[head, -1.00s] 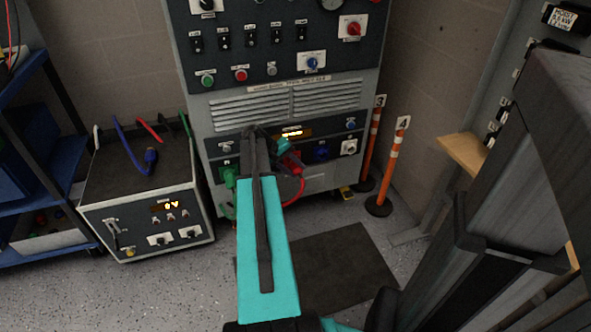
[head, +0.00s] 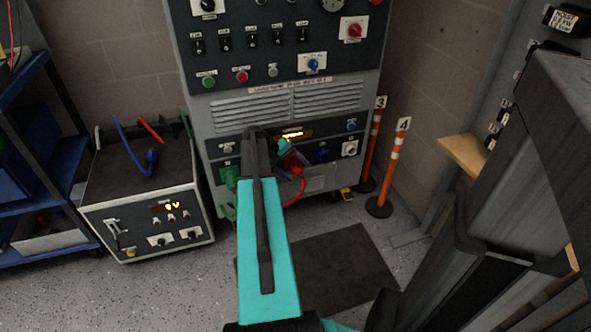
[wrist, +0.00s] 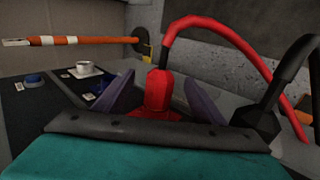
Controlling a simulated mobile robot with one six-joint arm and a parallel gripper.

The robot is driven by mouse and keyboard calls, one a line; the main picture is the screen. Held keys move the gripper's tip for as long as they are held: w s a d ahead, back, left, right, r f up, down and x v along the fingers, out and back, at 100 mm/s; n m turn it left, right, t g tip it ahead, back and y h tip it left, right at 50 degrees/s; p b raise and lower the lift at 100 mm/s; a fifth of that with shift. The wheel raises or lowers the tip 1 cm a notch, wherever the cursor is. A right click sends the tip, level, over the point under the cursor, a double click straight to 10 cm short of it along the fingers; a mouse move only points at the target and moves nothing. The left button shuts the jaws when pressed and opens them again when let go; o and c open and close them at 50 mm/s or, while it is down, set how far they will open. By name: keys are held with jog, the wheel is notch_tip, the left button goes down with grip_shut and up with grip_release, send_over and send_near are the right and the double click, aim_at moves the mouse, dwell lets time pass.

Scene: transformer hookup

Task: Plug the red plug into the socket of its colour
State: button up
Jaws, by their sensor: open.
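The red plug (head: 293,162) is at the lower socket row of the grey cabinet, between the green plug and the blue socket. Its red cable hangs in a loop below it. In the wrist view the red plug (wrist: 158,92) stands between my two purple fingers. My gripper (wrist: 160,97) is open around it, with a gap visible on at least one side. In the head view my gripper (head: 285,147) is mostly hidden by my teal arm. The red socket is hidden behind the plug, so I cannot tell how deep the plug sits.
A green plug (head: 229,175) is in the row to the left. A blue socket (head: 322,152) and a white socket (head: 349,148) are to the right. Numbered orange posts (head: 397,150) stand right of the cabinet. A supply box (head: 140,210) with loose cables is at left.

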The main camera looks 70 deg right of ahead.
jog(key=shift+r, duration=0.1)
jog(key=p+v, duration=0.4)
jog(key=v, duration=0.3)
dwell(1.3)
jog(key=shift+a, duration=0.1)
jog(key=p+v, duration=0.2)
jog(key=v, duration=1.1)
jog(key=shift+w+a+r+p, duration=0.2)
jog(key=shift+p, duration=0.2)
